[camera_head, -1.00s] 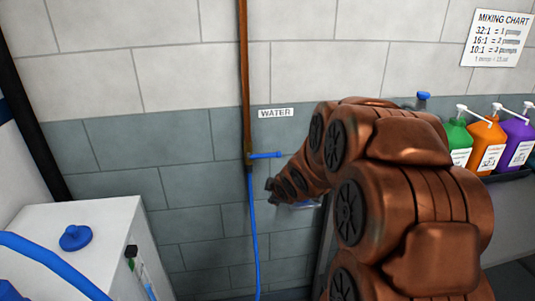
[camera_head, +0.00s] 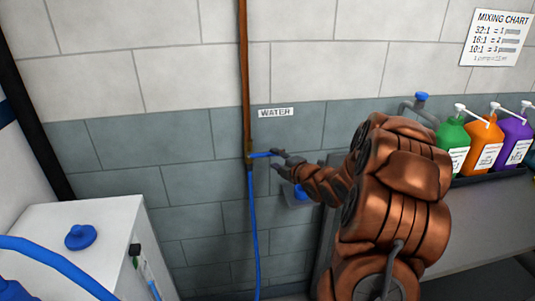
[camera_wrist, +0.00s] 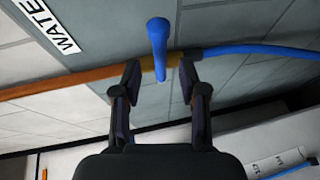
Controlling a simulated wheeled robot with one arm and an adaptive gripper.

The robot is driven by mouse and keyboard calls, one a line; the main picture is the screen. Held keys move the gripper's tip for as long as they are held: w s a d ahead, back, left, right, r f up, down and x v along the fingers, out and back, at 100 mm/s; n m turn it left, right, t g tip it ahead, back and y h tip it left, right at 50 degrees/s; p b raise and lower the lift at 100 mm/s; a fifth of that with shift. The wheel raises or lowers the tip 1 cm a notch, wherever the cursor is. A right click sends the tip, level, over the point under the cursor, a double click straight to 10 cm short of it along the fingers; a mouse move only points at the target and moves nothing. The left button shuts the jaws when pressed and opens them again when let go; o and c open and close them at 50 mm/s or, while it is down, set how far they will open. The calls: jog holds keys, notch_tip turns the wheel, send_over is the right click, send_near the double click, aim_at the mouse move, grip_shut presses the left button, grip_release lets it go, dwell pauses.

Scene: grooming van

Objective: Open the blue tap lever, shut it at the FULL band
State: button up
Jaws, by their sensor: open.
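The blue tap lever (camera_head: 262,154) sticks out to the right from the brass valve on the copper pipe, crosswise to the pipe, below the WATER label. My gripper (camera_head: 279,160) is open at the lever's right end. In the wrist view the lever (camera_wrist: 158,38) lies in line with the gap between the fingertips of my gripper (camera_wrist: 160,78), one finger to each side. I cannot tell whether they touch it. The white tank (camera_head: 75,235) stands at lower left, with a small green mark and a blue strip on its side; no FULL lettering is readable.
A blue hose (camera_head: 254,225) hangs from the valve. Another blue hose (camera_head: 50,262) crosses the tank top near a blue cap (camera_head: 80,237). Green, orange and purple pump bottles (camera_head: 484,145) stand on the right shelf.

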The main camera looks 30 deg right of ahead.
aim_at(269, 155)
jog(key=w, duration=0.1)
jog(key=w+p, duration=0.1)
jog(key=w, duration=0.2)
jog(key=shift+w+f+p, duration=0.3)
jog(key=shift+p, duration=0.05)
jog(key=shift+w+f, duration=0.25)
jog(key=shift+w, duration=0.3)
jog(key=shift+c, duration=0.4)
grip_shut()
